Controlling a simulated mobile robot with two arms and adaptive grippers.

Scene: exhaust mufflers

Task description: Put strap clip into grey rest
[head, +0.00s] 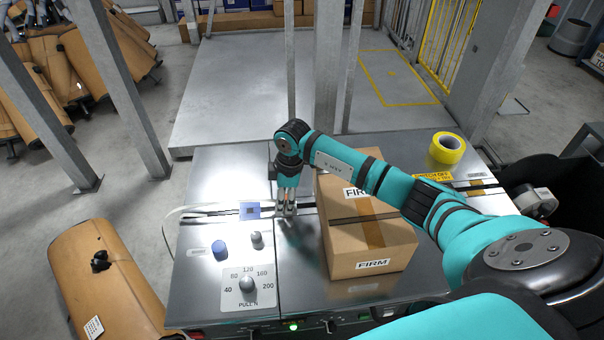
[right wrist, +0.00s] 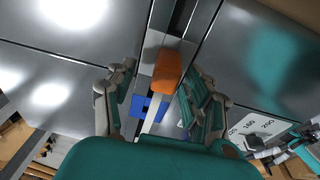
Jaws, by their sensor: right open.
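My right gripper (head: 288,210) points down at the metal table top, left of the cardboard box. In the right wrist view its two fingers (right wrist: 160,105) are apart. Between and beyond them is a small orange block (right wrist: 168,72), seemingly the strap clip. It lies along the strap track; the fingers hide it in the head view. Lighter grey pieces (right wrist: 150,50) show beside it; I cannot tell whether one is the grey rest. A blue plate (head: 249,209) lies left of the gripper and also shows in the right wrist view (right wrist: 143,106). My left gripper is not seen.
The cardboard box (head: 350,250) stands close to the right of my gripper. A yellow tape roll (head: 447,148) is at the back right. A blue knob (head: 220,250), a grey knob (head: 257,238) and a dial (head: 247,284) are in front. Bare metal lies behind the gripper.

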